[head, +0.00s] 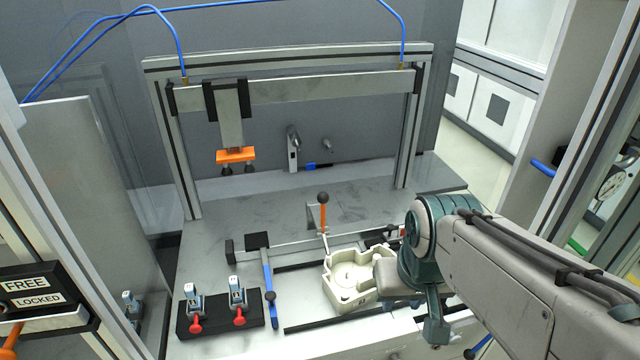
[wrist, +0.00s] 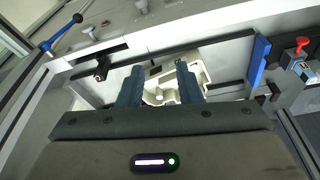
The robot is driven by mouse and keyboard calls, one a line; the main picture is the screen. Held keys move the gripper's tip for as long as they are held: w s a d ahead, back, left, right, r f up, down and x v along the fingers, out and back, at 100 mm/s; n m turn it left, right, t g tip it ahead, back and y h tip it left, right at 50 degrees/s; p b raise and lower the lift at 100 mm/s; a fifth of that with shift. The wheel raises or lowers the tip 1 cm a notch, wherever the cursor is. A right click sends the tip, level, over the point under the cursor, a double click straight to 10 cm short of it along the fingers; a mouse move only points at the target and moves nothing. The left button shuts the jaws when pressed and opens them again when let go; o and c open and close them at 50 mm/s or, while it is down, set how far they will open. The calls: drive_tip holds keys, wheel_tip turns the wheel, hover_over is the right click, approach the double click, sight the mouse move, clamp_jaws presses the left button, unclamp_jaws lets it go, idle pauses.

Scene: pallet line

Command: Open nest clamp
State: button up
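An upright orange lever with a black ball knob (head: 323,205) stands just behind a cream casting (head: 345,292) on the fixture bed. It looks like the nest clamp's handle; the clamp's lower part is hard to make out. The lever does not show in the wrist view. My gripper (wrist: 160,75) is open, its two dark fingers apart. The casting (wrist: 197,62) shows between and beyond them, and I see nothing gripped.
A blue bar (head: 269,272) stands left of the casting. A black block with two red-handled clamps (head: 238,296) is at front left. A frame carries an orange-footed head (head: 236,156) above the bed. A FREE/LOCKED sign (head: 38,290) is at far left.

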drive_tip(key=w+a+r+g, duration=0.15)
drive_tip(key=w+r, duration=0.25)
drive_tip(key=w, duration=0.4)
drive_tip(key=w+a+r, duration=0.3)
drive_tip(key=w+r, duration=0.2)
drive_tip(key=w, duration=0.2)
drive_tip(key=r+g, duration=0.1)
drive_tip(key=r, duration=0.1)
hover_over(323, 226)
drive_tip(key=shift+w+d+f, duration=0.1)
drive_tip(key=shift+w+f, duration=0.05)
drive_tip(key=shift+f, duration=0.05)
drive_tip(key=shift+w+f, duration=0.1)
drive_tip(key=shift+w, duration=0.05)
drive_tip(key=shift+f, duration=0.3)
wheel_tip(323, 226, down, 13)
drive_tip(key=shift+r, duration=0.1)
clamp_jaws()
